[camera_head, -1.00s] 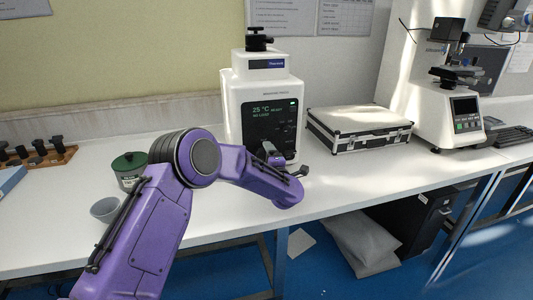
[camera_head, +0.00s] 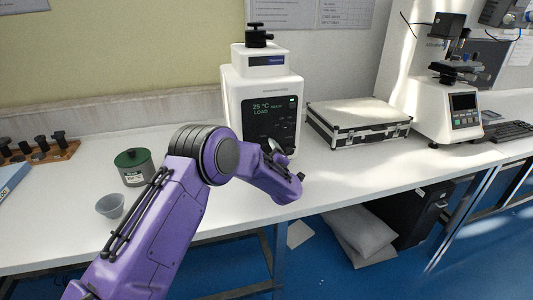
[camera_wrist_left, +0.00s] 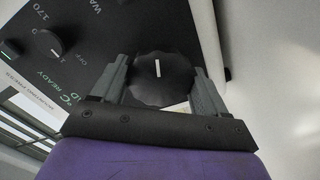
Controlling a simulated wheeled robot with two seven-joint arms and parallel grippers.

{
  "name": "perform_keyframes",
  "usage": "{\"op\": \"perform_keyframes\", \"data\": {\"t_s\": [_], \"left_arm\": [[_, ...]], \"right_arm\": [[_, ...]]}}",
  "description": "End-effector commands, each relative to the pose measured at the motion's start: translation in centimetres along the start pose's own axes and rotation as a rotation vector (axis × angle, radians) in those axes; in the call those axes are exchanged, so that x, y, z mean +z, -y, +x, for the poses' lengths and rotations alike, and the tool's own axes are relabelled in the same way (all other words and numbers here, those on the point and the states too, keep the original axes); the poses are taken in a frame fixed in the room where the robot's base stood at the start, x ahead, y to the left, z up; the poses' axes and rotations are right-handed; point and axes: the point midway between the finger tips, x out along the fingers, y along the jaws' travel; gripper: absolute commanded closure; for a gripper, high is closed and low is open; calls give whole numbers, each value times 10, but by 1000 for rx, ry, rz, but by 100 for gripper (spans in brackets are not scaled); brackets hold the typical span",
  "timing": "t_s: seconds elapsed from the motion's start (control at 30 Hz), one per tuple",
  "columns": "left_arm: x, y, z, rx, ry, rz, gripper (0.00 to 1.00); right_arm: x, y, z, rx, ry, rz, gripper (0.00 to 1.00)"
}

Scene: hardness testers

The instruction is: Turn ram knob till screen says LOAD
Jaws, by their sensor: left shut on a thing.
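The white press (camera_head: 236,100) stands on the bench with a dark front panel. Its screen (camera_head: 267,110) reads 25 °C, READY and LOAD in green. In the left wrist view a black round knob (camera_wrist_left: 160,78) with a white pointer line sits between the two grey fingers of my left gripper (camera_wrist_left: 162,88), which is shut on it. In the head view my purple left arm reaches to the panel's lower part, and the wrist hides the knob (camera_wrist_left: 160,78). A smaller black knob (camera_wrist_left: 46,47) with an OFF mark is beside it on the panel. My right gripper is not in view.
A silver-edged case (camera_head: 358,124) lies right of the press. Another white tester (camera_head: 440,105) stands further right. A green-lidded pot (camera_head: 133,167), a grey cup (camera_head: 111,205) and a wooden rack (camera_head: 40,152) are at the left. The bench front (camera_head: 345,185) is clear.

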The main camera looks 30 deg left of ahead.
Motion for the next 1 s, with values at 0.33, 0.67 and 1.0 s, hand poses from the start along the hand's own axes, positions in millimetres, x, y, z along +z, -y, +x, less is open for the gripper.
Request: {"op": "perform_keyframes", "data": {"t_s": [0.33,0.67,1.0], "left_arm": [[4,1,-3,-1,8,4,13],[0,2,-2,-2,1,1,4],[4,0,-70,2,6,2,4]], "right_arm": [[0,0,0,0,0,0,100],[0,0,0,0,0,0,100],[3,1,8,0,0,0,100]]}}
